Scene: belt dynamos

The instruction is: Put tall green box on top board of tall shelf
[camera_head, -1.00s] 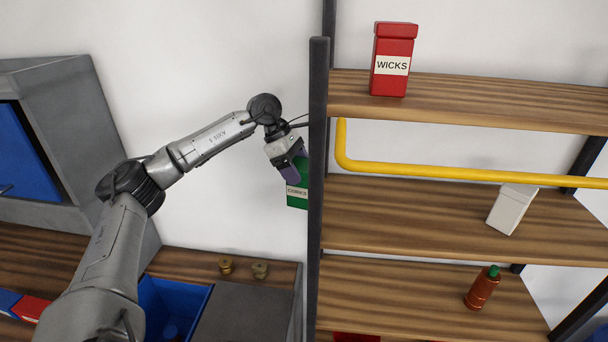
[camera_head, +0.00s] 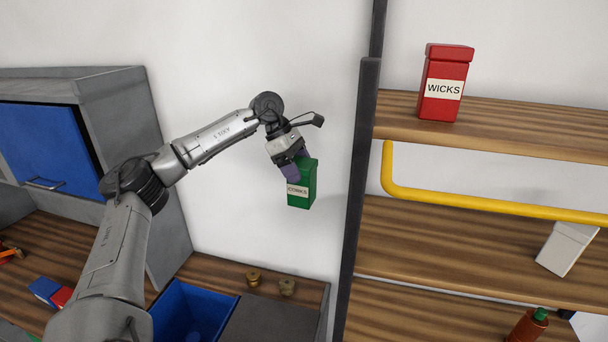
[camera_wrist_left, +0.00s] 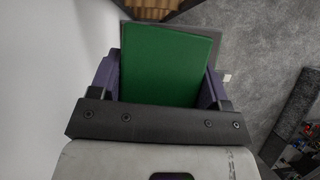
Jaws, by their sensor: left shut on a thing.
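The tall green box (camera_head: 302,186), with a white "CORKS" label, hangs in my left gripper (camera_head: 297,166) in the head view. The gripper is shut on the box's upper part. The box is in the air, left of the shelf's dark front post and lower than the top board. In the left wrist view the green box (camera_wrist_left: 168,68) fills the space between the purple fingers. The tall shelf's top board (camera_head: 400,118) is at the right, with a red "WICKS" box (camera_head: 443,86) on it. My right gripper is not in view.
The dark shelf post (camera_head: 361,200) stands between the held box and the boards. A yellow rail (camera_head: 470,204) runs below the top board. The middle board carries a white box (camera_head: 566,248). A counter with a blue bin (camera_head: 192,312) and two small brass pieces (camera_head: 270,283) lies below.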

